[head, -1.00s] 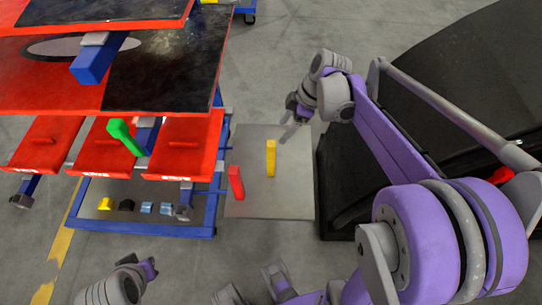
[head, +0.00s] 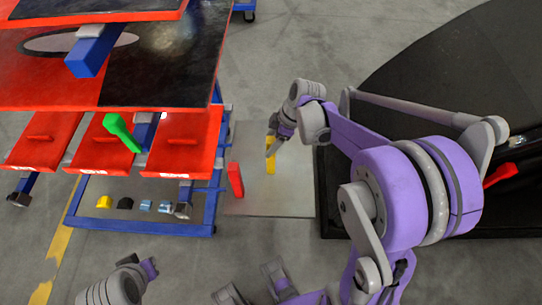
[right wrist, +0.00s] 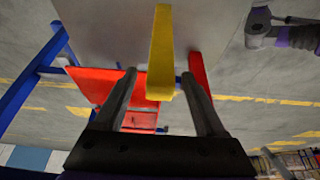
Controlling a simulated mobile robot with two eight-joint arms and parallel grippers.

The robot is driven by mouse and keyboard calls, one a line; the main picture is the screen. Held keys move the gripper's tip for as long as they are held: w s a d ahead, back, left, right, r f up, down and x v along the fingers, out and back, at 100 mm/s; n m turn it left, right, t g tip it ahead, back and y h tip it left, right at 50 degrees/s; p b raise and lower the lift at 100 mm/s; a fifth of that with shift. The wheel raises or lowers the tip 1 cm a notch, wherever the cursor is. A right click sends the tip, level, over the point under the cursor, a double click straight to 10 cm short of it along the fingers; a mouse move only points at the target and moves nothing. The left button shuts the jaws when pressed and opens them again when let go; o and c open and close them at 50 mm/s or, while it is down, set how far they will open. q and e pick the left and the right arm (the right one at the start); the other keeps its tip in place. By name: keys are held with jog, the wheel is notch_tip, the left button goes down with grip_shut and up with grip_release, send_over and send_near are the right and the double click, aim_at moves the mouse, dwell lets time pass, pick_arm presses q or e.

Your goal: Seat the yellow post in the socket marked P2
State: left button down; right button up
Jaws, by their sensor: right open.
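The yellow post (head: 270,166) stands on a grey plate (head: 275,200), partly covered by my right gripper (head: 273,142) in the head view. In the right wrist view my right gripper (right wrist: 160,76) is open, with the yellow post (right wrist: 160,45) showing between its two fingers. I see no grip on it. A grey and purple part at the lower left of the head view looks like my left gripper (head: 149,268); its jaws are unclear. I cannot make out a socket marked P2.
A red post (head: 236,180) stands left of the yellow one and shows behind a finger in the wrist view. A red and blue cart (head: 165,96) with a green post (head: 122,131) stands left. A black platform (head: 440,90) lies right.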

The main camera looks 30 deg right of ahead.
jog(key=shift+c, duration=0.3)
grip_shut()
dwell(1.1)
